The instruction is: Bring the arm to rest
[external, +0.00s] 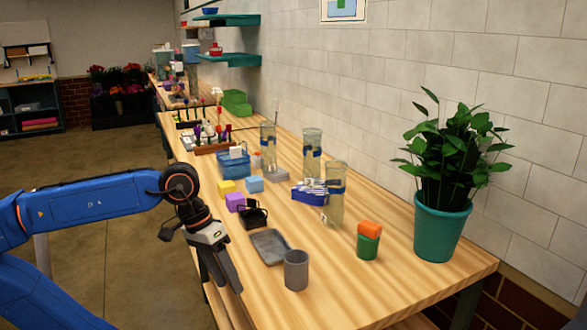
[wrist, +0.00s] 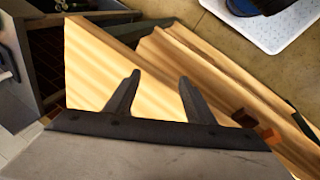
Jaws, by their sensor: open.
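My gripper (external: 232,277) hangs at the left edge of the wooden bench (external: 330,285), with its fingers pointing down. In the wrist view my gripper (wrist: 160,78) has its two dark fingers apart, with nothing between them. Bare wood of the bench (wrist: 90,65) shows behind the fingers. My blue arm reaches in from the left of the external view. Whether the fingers touch the bench edge cannot be told.
Near my gripper on the bench are a grey tray (external: 270,246), a grey cup (external: 296,270) and a black basket (external: 253,215). Glass vases (external: 335,190) and a potted plant (external: 442,220) stand farther right. A white speckled tray (wrist: 276,24) shows in the wrist view.

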